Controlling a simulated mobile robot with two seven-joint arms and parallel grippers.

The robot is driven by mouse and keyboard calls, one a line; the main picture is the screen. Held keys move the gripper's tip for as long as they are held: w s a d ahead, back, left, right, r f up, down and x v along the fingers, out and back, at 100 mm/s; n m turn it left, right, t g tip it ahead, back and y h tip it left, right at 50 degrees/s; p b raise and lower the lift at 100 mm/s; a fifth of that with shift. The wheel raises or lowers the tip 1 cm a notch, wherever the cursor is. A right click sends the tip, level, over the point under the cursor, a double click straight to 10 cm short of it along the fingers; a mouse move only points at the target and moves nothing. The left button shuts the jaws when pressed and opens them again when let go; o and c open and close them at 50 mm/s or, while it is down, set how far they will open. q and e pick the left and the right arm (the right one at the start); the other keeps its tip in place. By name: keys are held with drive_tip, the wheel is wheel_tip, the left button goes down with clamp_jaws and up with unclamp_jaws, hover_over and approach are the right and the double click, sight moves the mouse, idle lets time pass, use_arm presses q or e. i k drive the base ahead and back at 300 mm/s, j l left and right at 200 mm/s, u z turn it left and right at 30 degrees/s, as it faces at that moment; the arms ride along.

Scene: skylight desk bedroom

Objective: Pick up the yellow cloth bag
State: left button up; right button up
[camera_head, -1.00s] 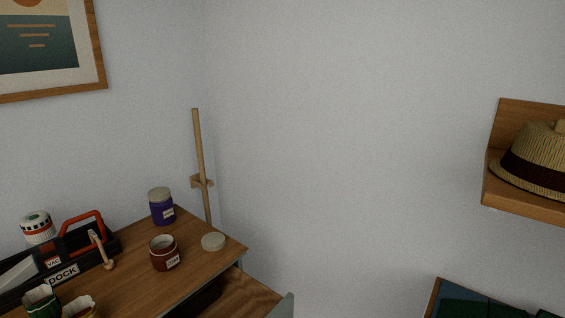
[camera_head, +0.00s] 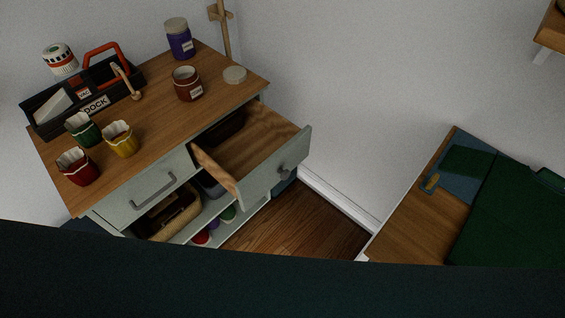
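The yellow cloth bag (camera_head: 121,140) stands open-topped on the wooden top of the dresser (camera_head: 160,120), near its front edge. A green cloth bag (camera_head: 83,131) stands close to its left and a red cloth bag (camera_head: 77,167) stands further left and nearer the front. Neither of my grippers shows in the head view.
A black toolbox (camera_head: 88,92) with a red handle, a red-brown jar (camera_head: 187,84), a purple jar (camera_head: 179,39) and a round lid (camera_head: 234,75) stand behind. An open drawer (camera_head: 274,163) juts out at right. A dark surface (camera_head: 280,275) crosses the foreground.

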sight(122, 140)
drive_tip(key=u, duration=1.4)
